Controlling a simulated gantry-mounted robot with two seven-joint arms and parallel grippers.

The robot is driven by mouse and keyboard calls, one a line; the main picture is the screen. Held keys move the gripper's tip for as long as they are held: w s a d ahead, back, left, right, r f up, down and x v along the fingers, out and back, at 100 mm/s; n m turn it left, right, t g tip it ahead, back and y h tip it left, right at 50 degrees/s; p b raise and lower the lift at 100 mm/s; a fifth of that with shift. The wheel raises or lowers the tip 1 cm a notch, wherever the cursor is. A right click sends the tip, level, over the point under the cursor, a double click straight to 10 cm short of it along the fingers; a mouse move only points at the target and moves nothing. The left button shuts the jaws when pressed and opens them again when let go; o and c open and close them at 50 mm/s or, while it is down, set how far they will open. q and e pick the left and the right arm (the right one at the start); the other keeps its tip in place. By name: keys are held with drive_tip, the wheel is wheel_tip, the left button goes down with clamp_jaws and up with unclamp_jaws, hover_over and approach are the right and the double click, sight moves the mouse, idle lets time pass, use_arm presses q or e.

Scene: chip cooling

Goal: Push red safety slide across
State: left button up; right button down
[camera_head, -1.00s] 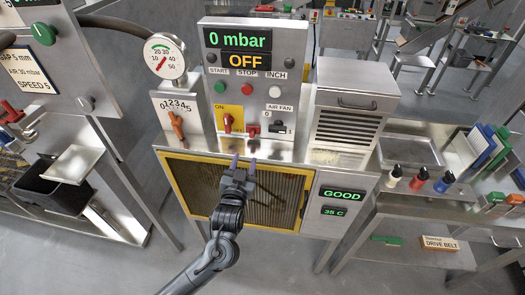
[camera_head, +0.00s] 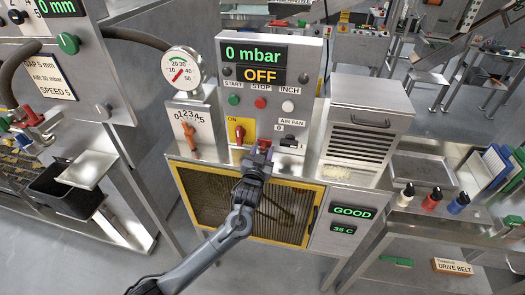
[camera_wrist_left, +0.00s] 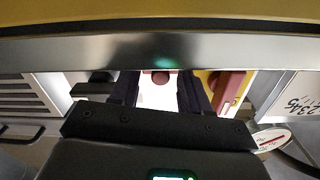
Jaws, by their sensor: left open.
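The red safety slide (camera_head: 264,143) is a small red piece low on the front of the grey control panel, right of the yellow ON plate. My left gripper (camera_head: 260,155) is open and empty, with its fingertips just in front of and below the slide, partly covering it. In the left wrist view, a small red piece (camera_wrist_left: 160,77) shows between the two open fingers (camera_wrist_left: 157,90), against a bright panel. I cannot tell whether a finger touches it. My right gripper is in neither view.
The red ON handle (camera_head: 239,134) stands close on the left, the black air fan switch (camera_head: 289,142) on the right. A metal ledge runs below the panel, above a yellow-framed filter grille (camera_head: 322,193). A vented metal box (camera_head: 363,140) stands to the right.

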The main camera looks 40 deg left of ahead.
use_arm(q)
clamp_jaws()
idle(0.3)
drive_tip(key=shift+a, duration=0.15)
drive_tip(key=a, duration=0.1)
drive_tip(key=s+a, duration=0.1)
drive_tip(key=s+a+p, duration=0.1)
drive_tip(key=a, duration=0.1)
drive_tip(key=shift+w+d, duration=0.1)
drive_tip(key=shift+d, duration=0.05)
unclamp_jaws()
idle(0.4)
